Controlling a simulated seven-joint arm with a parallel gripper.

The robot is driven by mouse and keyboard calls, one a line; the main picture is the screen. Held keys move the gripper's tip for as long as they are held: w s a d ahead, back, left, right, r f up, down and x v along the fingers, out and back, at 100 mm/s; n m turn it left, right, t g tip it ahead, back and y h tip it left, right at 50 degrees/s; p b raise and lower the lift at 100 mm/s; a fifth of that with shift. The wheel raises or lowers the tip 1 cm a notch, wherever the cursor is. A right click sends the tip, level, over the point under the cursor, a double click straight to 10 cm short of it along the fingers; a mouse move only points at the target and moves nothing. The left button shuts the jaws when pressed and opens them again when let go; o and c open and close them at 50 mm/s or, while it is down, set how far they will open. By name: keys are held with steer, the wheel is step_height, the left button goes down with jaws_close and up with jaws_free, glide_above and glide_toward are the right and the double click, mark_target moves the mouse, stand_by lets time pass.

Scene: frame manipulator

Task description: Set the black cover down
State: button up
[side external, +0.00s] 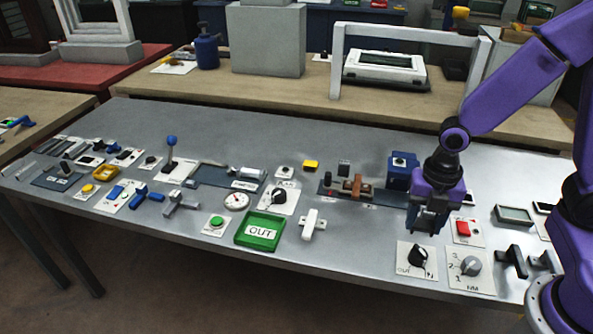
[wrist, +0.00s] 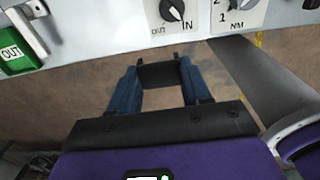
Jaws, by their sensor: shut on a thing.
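My gripper (side external: 428,226) is held in the air, fingers pointing down, above the controls at the right of the metal table in the side view. In the wrist view its two blue fingers (wrist: 158,78) are apart with a black cover (wrist: 159,76) between them, so the gripper is shut on it. The cover is a small dark piece; in the side view it is hard to tell from the dark fingers. Brown floor shows behind it in the wrist view, with the table's front edge above.
A black knob on an IN/OUT plate (side external: 417,259) and a grey NM dial (side external: 470,266) sit near the front edge. A red button (side external: 463,229), a blue box (side external: 401,170) and a green OUT tray (side external: 259,230) are nearby. Bare metal shows along the table's back.

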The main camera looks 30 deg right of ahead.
steer(key=s+f, duration=0.2)
steer(key=s, duration=0.5)
glide_above(375, 258)
step_height(375, 258, down, 9)
steer(key=shift+s+d+f, duration=0.1)
steer(key=shift+s+d, duration=0.05)
steer(key=shift+f, duration=1.65)
steer(key=shift+f, duration=0.1)
steer(key=o, duration=1)
